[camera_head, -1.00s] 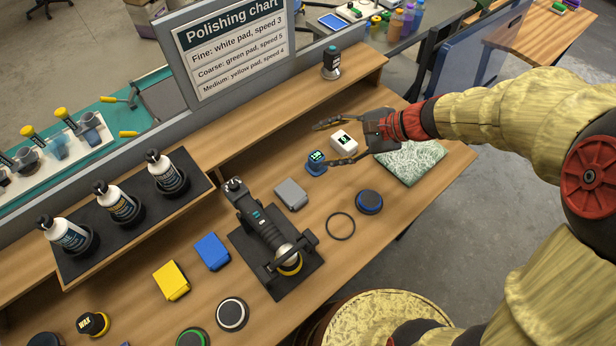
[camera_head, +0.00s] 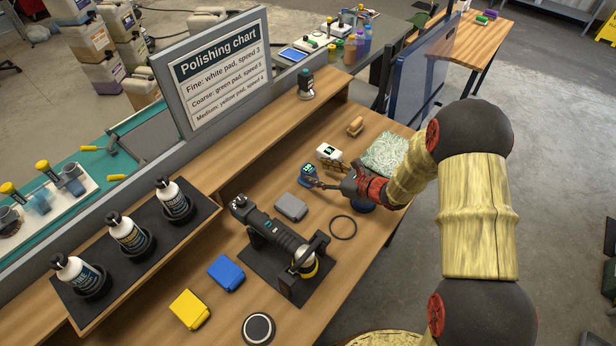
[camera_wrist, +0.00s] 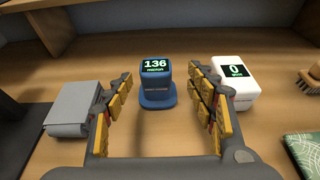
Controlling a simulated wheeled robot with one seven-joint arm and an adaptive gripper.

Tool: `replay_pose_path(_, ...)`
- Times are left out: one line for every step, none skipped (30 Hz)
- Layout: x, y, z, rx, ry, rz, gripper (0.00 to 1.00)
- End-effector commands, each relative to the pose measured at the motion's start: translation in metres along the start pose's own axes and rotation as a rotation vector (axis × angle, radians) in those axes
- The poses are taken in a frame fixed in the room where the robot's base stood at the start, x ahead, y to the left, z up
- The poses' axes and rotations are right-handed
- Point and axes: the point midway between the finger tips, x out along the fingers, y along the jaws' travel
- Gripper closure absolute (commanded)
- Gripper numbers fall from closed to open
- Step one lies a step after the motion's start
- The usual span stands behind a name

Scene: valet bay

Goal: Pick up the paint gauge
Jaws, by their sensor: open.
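The paint gauge is a small blue device (camera_head: 306,174) with a lit screen, standing upright on the wooden bench. In the wrist view the gauge (camera_wrist: 156,84) reads "136 micron" and stands centred between the finger lines, near or just beyond the tips. My gripper (camera_head: 321,174) is open, low over the bench, its fingers pointing at the gauge from the right. In the wrist view the open gripper (camera_wrist: 161,78) has one finger on each side of the gauge, with gaps showing. I cannot tell how far the fingers reach along it.
A white meter (camera_head: 329,152) reading "0" stands close by the right finger in the wrist view. A brush (camera_head: 355,126), green cloth (camera_head: 385,153), black ring (camera_head: 343,227) and polisher (camera_head: 275,240) are nearby. A raised shelf (camera_head: 250,150) runs behind.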

Motion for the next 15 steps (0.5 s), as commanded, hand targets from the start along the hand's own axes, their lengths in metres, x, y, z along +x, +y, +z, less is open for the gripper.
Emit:
replay_pose_path(0.005,0.002,0.0,-0.001,0.0,0.002,0.44)
replay_pose_path(0.008,0.003,0.0,-0.001,0.0,0.002,0.44)
replay_pose_path(0.013,0.004,0.0,-0.001,0.0,0.003,0.44)
replay_pose_path(0.017,0.005,0.0,-0.001,-0.001,0.003,0.44)
replay_pose_path(0.021,0.006,0.001,-0.002,-0.001,0.004,0.44)
replay_pose_path(0.028,0.008,0.002,-0.002,-0.002,0.004,0.44)
replay_pose_path(0.032,0.007,0.002,-0.002,-0.002,0.003,0.44)
replay_pose_path(0.037,0.007,0.001,-0.002,-0.001,0.003,0.44)
replay_pose_path(0.042,0.007,0.001,-0.002,0.0,0.003,0.44)
replay_pose_path(0.044,0.007,0.001,-0.002,0.0,0.003,0.44)
replay_pose_path(0.046,0.007,0.002,-0.001,0.0,0.002,0.44)
replay_pose_path(0.048,0.007,0.002,-0.001,0.0,0.001,0.44)
replay_pose_path(0.048,0.006,0.002,-0.001,0.0,0.0,0.44)
replay_pose_path(0.048,0.006,0.002,-0.001,-0.001,0.0,0.44)
replay_pose_path(0.048,0.006,0.003,-0.001,-0.001,0.0,0.44)
